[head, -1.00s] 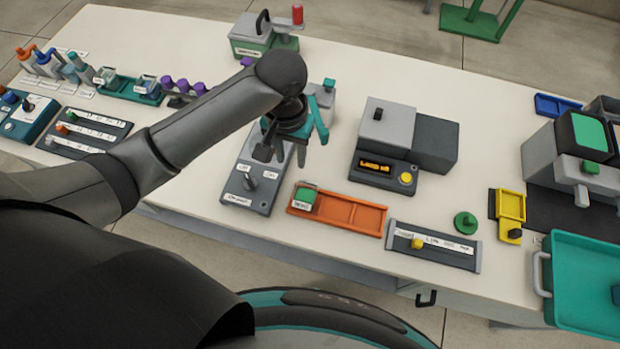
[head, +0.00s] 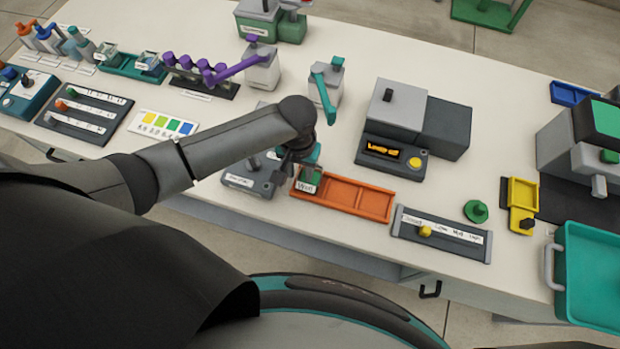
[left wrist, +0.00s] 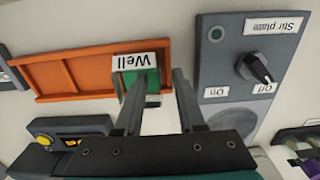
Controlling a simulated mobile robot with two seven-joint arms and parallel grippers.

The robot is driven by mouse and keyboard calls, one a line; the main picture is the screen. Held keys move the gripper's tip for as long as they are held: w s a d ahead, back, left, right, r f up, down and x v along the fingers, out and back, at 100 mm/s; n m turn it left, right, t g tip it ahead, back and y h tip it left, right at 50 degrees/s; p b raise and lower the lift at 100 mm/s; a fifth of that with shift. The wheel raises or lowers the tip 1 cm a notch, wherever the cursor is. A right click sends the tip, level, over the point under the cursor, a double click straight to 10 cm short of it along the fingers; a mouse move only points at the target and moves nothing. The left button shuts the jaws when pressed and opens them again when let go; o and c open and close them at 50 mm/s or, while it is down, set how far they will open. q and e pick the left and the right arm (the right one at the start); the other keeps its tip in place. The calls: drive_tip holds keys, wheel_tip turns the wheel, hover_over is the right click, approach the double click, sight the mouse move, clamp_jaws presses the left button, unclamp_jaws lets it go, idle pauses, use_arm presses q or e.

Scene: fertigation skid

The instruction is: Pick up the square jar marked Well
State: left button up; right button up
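The square jar marked Well (head: 307,187) has a green lid and stands in the left end of an orange tray (head: 372,204). My left gripper (head: 296,171) is just above and beside the jar, partly hiding it. My left gripper's two fingers (left wrist: 161,84) are apart. The left finger overlaps the jar and the right finger is to its right; I cannot tell if either touches it. My right gripper is not in view.
The stir plate (left wrist: 245,65) with its knob is close beside the tray. A dark slider panel (head: 440,236) and a grey device with a lit display (head: 395,125) stand to the right. A teal tray (head: 590,275) is at far right.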

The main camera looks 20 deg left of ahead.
use_arm(q)
drive_tip(key=shift+f, duration=0.35)
drive_tip(key=shift+c, duration=0.3)
clamp_jaws()
idle(0.9)
